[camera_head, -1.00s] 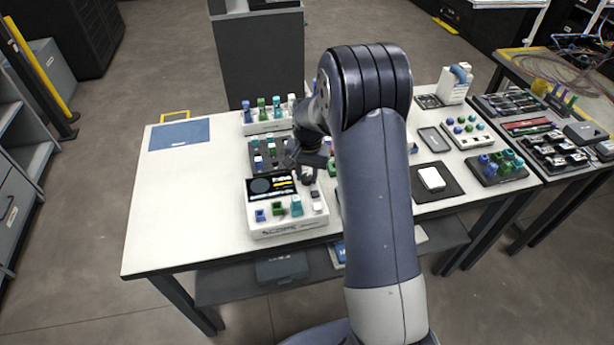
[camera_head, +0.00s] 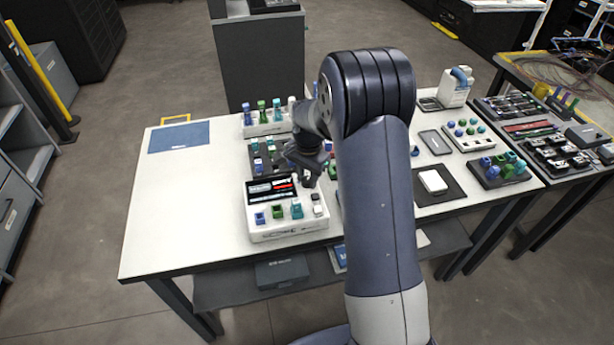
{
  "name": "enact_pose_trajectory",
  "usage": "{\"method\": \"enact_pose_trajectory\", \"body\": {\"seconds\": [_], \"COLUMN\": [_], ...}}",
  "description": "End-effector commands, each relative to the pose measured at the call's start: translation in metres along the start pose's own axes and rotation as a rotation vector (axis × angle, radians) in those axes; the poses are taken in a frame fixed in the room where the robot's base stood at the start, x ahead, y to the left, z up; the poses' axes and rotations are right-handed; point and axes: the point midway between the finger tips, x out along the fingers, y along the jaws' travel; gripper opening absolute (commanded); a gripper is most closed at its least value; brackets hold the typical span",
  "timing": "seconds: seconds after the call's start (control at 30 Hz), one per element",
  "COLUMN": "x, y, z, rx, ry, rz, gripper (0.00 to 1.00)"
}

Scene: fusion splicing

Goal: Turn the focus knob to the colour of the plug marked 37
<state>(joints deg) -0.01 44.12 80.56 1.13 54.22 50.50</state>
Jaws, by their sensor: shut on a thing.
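The white scope unit (camera_head: 287,233) stands near the front edge of the table. Its dark screen (camera_head: 271,190) shows white lettering and a red patch, too small to read. Blue (camera_head: 260,218), green (camera_head: 277,212) and teal (camera_head: 297,209) pieces stand along its front. My gripper (camera_head: 309,178) is at the unit's upper right corner, beside the screen, shut on what appears to be the focus knob. The fingers mostly hide the knob, so its colour setting cannot be told. No mark 37 is legible on any plug.
A white rack (camera_head: 263,128) with several coloured plugs stands behind. A dark tray (camera_head: 262,165) of small pieces lies between rack and scope. A blue mat (camera_head: 179,136) lies at the left; the table's left part is clear. My arm hides the table's middle.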

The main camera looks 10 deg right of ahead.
Motion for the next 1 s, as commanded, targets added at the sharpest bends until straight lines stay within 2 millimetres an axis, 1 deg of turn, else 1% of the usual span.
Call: {"method": "enact_pose_trajectory", "body": {"seconds": [0.17, 0.2, 0.3, 0.53, 0.67, 0.77, 1.0], "x": [-0.001, -0.001, -0.001, -0.001, -0.01, -0.026, -0.075], "y": [-0.001, -0.001, -0.001, 0.0, -0.001, -0.001, -0.001], "z": [0.0, -0.001, 0.0, 0.0, -0.001, -0.001, -0.001], "rx": [-0.001, -0.001, -0.001, -0.001, -0.002, -0.001, -0.001], "ry": [0.002, 0.002, 0.001, 0.001, 0.002, 0.004, 0.004], "rz": [-0.002, -0.002, -0.002, -0.001, -0.003, -0.006, -0.006], "gripper": [0.07, 0.31, 0.39, 0.39, 0.39, 0.39, 0.39]}}
